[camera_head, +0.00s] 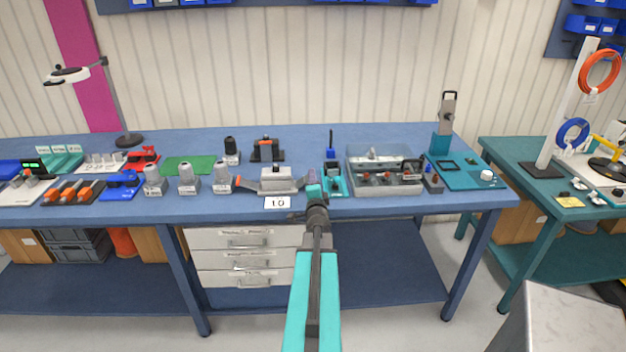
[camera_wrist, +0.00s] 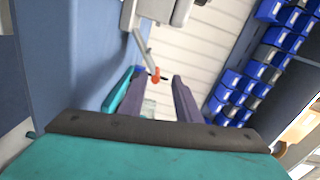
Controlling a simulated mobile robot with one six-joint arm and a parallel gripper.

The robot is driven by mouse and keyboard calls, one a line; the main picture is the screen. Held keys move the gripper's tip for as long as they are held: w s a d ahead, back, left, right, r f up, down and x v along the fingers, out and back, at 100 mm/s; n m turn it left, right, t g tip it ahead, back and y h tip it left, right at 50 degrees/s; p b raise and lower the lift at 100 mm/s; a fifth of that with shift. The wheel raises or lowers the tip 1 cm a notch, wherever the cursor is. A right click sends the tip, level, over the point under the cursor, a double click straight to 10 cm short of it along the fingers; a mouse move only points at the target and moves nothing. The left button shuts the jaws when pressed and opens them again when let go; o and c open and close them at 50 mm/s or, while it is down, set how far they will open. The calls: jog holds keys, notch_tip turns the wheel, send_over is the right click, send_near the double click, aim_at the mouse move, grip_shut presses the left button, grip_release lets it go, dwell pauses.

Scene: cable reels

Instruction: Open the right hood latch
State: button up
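The grey hood (camera_head: 280,180) sits near the front edge of the blue bench, behind a card marked 10. Its left latch (camera_head: 237,182) sticks out to the left with an orange end. In the wrist view, part of the hood (camera_wrist: 168,10) is at the top, and a grey latch lever with an orange tip (camera_wrist: 155,77) reaches down from it. My gripper (camera_head: 313,184) is just right of the hood and hides most of the right latch in the head view. Its purple fingers (camera_wrist: 158,80) are apart, with the orange tip showing between their ends; contact cannot be told.
A teal fixture (camera_head: 333,184) stands close to the right of my gripper, and a clear grey tray (camera_head: 384,188) beyond it. Grey connector housings (camera_head: 188,182) stand left of the hood. Drawers (camera_head: 240,256) are under the bench. A green table (camera_head: 560,200) is at the right.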

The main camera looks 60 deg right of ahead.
jog(key=shift+b+v, duration=0.4)
jog(key=shift+v, duration=1.8)
jog(key=shift+s+f, duration=0.1)
